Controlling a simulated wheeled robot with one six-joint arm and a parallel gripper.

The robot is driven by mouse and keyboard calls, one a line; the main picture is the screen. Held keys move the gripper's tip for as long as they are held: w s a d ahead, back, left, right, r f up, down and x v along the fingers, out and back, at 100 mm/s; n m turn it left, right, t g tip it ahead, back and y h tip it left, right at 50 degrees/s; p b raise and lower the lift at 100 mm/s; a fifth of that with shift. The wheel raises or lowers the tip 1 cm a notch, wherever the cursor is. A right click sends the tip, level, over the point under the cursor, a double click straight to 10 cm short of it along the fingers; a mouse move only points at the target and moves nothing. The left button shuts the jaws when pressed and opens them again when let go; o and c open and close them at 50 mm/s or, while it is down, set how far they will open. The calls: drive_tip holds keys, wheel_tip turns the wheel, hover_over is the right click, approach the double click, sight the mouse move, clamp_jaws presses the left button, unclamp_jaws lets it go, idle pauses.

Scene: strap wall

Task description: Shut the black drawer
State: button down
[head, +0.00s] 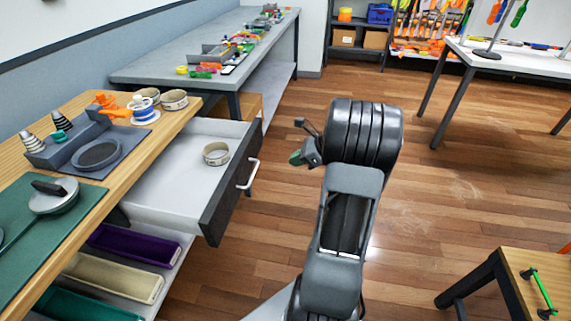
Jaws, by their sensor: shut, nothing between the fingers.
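The black drawer (228,188) is pulled well out from under the wooden counter at the left of the head view. Its front is black with a pale bar handle (249,174), and its inside is white. A round beige-rimmed tin (216,153) lies inside it. My gripper (296,158) is to the right of the drawer front, over the floor side, apart from the handle. It is small here and partly hidden by my arm; it is shut and holds nothing.
The wooden counter (150,150) holds tins, cones and a grey tray. Below it, a shelf has purple (125,245), cream (113,278) and green trays. A grey bench (190,68) stands behind, and a small wooden table (545,290) at lower right. Floor beside the drawer is clear.

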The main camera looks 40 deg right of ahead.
drive_tip(key=w+a+f+b, duration=0.1)
drive_tip(key=w+a+f, duration=0.3)
drive_tip(key=w+a, duration=0.3)
drive_tip(key=shift+w+f+b, duration=0.25)
drive_tip(key=shift+w+b, duration=0.05)
drive_tip(key=shift+b, duration=0.1)
drive_tip(key=shift+a, duration=0.1)
